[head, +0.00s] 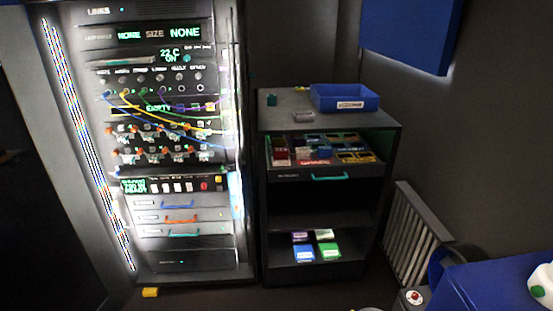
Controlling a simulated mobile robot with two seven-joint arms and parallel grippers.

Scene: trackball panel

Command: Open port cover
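A tall rack panel (184,105) stands at the left, lit by a bright strip along its left edge. It has green displays, a row of round ports (156,89) and two rows of small fittings with orange and white parts (157,155). Yellow, blue and purple cables hang across the ports and the upper row of fittings. I cannot tell which part is the port cover or whether it is open; the details are too small. Neither of my grippers is in view.
A dark cabinet (391,140) right of the rack holds a blue bin (344,98) and an open drawer of coloured boxes. Rack drawers with coloured handles sit low. A yellow block (150,292) lies on the floor. A blue surface (490,290) and red-button box (412,297) are at lower right.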

